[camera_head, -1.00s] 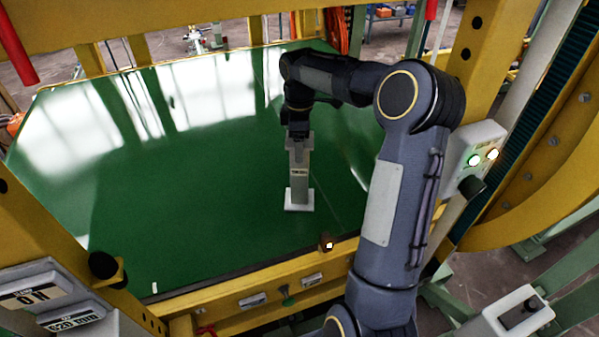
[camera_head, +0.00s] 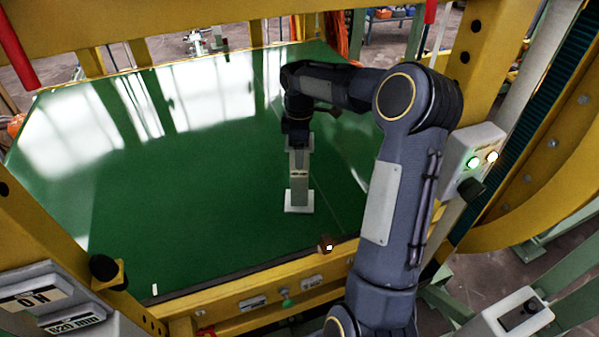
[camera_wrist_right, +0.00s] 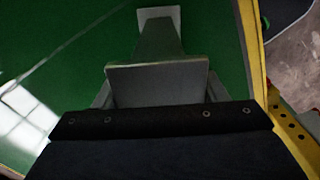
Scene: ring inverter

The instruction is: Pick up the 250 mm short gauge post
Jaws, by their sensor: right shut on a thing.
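The short gauge post (camera_head: 299,190) is a light grey upright post with a pale square base, standing on the green panel. My right gripper (camera_head: 300,152) is at the upper part of the post and is shut on it. In the right wrist view I look down along the post (camera_wrist_right: 158,42) to its base, with its flat top plate close to the gripper. The fingers of the right gripper (camera_wrist_right: 158,92) lie on either side of the post, partly hidden by the dark gripper body. My left gripper is not in view.
The green panel (camera_head: 180,210) around the post is clear and shiny. A yellow frame (camera_head: 235,290) borders it, with a small block (camera_head: 325,244) on the front rail. A grey box with lit buttons (camera_head: 474,160) is on the right upright.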

